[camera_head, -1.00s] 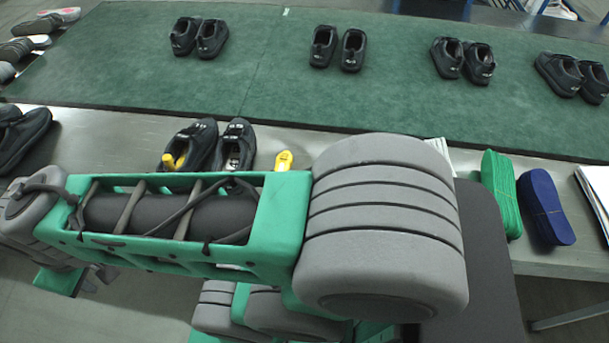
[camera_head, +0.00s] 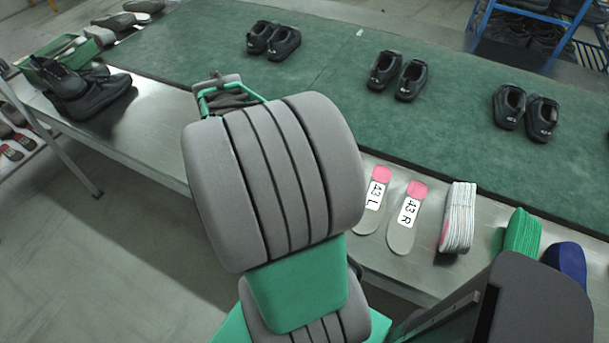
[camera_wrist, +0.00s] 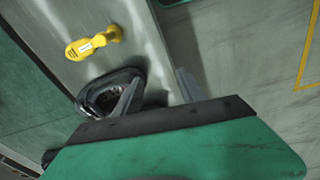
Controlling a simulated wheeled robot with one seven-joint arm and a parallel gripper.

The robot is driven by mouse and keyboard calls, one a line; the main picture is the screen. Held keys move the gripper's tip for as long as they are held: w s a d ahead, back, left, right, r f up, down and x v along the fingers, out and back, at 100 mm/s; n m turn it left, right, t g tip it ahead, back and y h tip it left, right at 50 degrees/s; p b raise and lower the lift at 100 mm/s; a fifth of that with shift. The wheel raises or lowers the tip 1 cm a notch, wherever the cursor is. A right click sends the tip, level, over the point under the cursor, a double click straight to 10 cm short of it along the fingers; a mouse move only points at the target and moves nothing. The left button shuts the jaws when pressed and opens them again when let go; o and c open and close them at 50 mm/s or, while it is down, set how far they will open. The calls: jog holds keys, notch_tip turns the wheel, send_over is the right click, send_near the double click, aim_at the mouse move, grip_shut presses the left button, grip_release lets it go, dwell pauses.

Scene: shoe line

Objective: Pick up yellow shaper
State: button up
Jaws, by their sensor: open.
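A yellow shaper (camera_wrist: 93,42) with a white label lies on the metal table (camera_wrist: 152,45) in the wrist view. A black shoe (camera_wrist: 85,100) stands on the table just below it in that picture. My gripper (camera_wrist: 157,82) is open. One finger overlaps the shoe in the picture, and the other finger is to its right near the table edge. The shaper is apart from both fingers, up and to the left. In the head view my arm hides the shaper and my gripper's fingers.
In the head view, two insoles (camera_head: 405,222) marked 43 lie by a white insole stack (camera_head: 459,217), a green stack (camera_head: 522,234) and a blue stack (camera_head: 566,259). Black shoe pairs (camera_head: 397,74) stand on the green mat (camera_head: 330,65). More black shoes (camera_head: 85,92) sit at left.

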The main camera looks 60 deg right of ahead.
jog(key=shift+g+y, duration=0.3)
jog(key=shift+g, duration=0.2)
jog(key=s+d+f, duration=0.1)
jog(key=s+d, duration=0.1)
jog(key=d, duration=0.1)
jog(key=s+d+f, duration=0.2)
jog(key=d, duration=0.2)
jog(key=s+d+f, duration=0.2)
jog(key=s+d, duration=0.1)
jog(key=shift+d+f, duration=0.1)
jog(key=shift+d, duration=0.05)
jog(key=f, duration=0.2)
jog(key=f+p, duration=0.1)
jog(key=f, duration=0.4)
jog(key=shift+d+f+p, duration=0.3)
jog(key=shift+p, duration=0.05)
jog(key=shift+c, duration=0.3)
grip_shut()
